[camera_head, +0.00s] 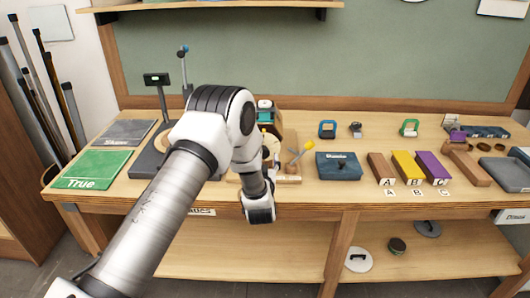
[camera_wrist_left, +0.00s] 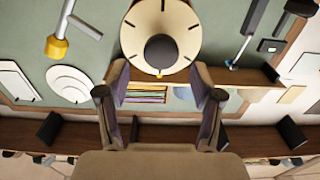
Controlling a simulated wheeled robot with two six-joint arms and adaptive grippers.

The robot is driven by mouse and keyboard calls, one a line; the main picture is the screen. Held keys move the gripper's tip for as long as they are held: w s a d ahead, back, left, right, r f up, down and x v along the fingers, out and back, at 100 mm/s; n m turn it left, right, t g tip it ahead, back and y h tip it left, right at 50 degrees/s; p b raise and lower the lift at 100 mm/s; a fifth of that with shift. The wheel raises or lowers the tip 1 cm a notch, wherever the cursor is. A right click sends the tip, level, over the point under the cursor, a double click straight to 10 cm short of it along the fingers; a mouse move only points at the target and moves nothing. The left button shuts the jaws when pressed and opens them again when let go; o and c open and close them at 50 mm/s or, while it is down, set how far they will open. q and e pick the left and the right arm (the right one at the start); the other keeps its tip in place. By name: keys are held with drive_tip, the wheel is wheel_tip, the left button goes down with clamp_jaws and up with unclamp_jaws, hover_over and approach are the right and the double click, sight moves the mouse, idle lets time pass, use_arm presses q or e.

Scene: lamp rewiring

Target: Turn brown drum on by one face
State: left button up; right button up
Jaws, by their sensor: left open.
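A tan-brown drum (camera_wrist_left: 137,34) shows in the left wrist view as a round face with dark tick marks and a dark round centre. In the head view a tan round part (camera_head: 271,146), likely this drum, stands on a wooden stand and is partly hidden by my arm. My left gripper (camera_wrist_left: 160,82) is open, its two fingers spread just short of the drum's lower edge in the wrist view. I cannot tell if they touch it. In the head view my wrist hides the fingers. My right gripper is not in view.
A yellow-knobbed lever (camera_head: 308,145) is right of the drum. Beyond it are a dark blue box (camera_head: 338,167) and brown, yellow and purple blocks (camera_head: 406,168). A green "True" mat (camera_head: 93,170) lies on the left of the bench. The bench front right of my wrist is narrow.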

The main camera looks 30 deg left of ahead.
use_arm(q)
drive_tip(key=p+x, duration=0.1)
drive_tip(key=x, duration=0.3)
drive_tip(key=shift+w+a, duration=0.1)
drive_tip(key=shift+w, duration=0.05)
drive_tip(key=shift+w+a+f, duration=0.15)
drive_tip(key=shift+w+a, duration=0.15)
drive_tip(key=shift+s+d, duration=0.1)
drive_tip(key=shift+d, duration=0.05)
drive_tip(key=shift+c, duration=0.9)
drive_tip(key=c, duration=0.9)
